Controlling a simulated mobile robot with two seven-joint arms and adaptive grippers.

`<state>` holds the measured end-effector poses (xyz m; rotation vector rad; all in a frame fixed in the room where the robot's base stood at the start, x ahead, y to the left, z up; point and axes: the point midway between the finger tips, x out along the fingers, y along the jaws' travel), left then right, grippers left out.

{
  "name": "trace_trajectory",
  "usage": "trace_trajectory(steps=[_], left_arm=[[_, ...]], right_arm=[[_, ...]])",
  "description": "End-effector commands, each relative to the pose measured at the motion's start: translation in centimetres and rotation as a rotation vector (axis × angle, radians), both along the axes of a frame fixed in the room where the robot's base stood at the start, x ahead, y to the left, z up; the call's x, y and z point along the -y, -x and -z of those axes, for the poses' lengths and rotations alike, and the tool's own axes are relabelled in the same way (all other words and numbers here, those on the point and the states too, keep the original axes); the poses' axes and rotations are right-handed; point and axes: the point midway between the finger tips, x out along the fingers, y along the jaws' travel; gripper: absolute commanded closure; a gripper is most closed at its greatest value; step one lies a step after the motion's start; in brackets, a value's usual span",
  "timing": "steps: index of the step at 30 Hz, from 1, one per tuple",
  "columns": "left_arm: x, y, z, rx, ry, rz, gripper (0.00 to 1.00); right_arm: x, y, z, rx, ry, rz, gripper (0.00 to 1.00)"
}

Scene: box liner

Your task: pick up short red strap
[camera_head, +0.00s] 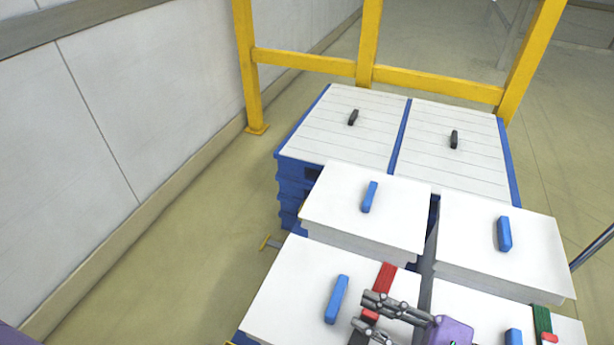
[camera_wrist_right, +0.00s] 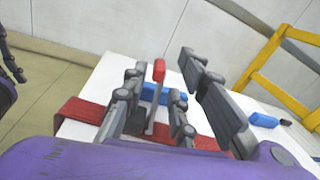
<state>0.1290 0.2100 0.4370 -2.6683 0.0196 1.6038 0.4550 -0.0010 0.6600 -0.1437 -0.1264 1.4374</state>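A dark red strap (camera_head: 385,276) lies across the white lid of the front left box, beside its blue handle (camera_head: 336,299). It also shows on the lid in the wrist view (camera_wrist_right: 85,110). A small bright red piece (camera_head: 370,315) is on the strap; in the wrist view it stands up (camera_wrist_right: 159,70) between the fingers. My right gripper (camera_head: 362,311) is over the strap with its fingers apart on either side of that piece, and they hide part of the strap. My left gripper shows only in part at the left edge of the wrist view (camera_wrist_right: 12,62).
White-lidded boxes stand close together. A middle lid has a blue handle (camera_head: 369,197), and back lids have black handles (camera_head: 353,117). A green strap (camera_head: 543,320) lies on the front right lid. A yellow rail (camera_head: 305,62) stands behind. The floor at left is clear.

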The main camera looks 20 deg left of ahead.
Motion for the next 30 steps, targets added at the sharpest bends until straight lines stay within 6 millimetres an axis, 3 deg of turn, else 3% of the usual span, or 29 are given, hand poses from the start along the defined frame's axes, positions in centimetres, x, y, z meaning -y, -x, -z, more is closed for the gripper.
trace_trajectory(steps=[3, 10, 16, 30], left_arm=[[0.04, -0.09, 0.12, 0.001, 0.001, 0.000, 1.00], [0.03, -0.06, 0.15, 0.000, 0.001, 0.000, 1.00], [0.03, -0.21, 0.01, 0.003, 0.001, 0.001, 1.00], [0.00, -0.45, -0.19, 0.009, 0.000, 0.000, 1.00]], right_arm=[[-0.89, -0.14, -0.03, 0.000, -0.001, 0.001, 0.74], [-0.96, -0.13, 0.03, -0.001, 0.001, 0.000, 0.74], [-0.94, -0.13, 0.04, -0.001, 0.001, 0.001, 1.00], [-0.93, -0.13, -0.03, 0.000, 0.000, 0.001, 1.00]])
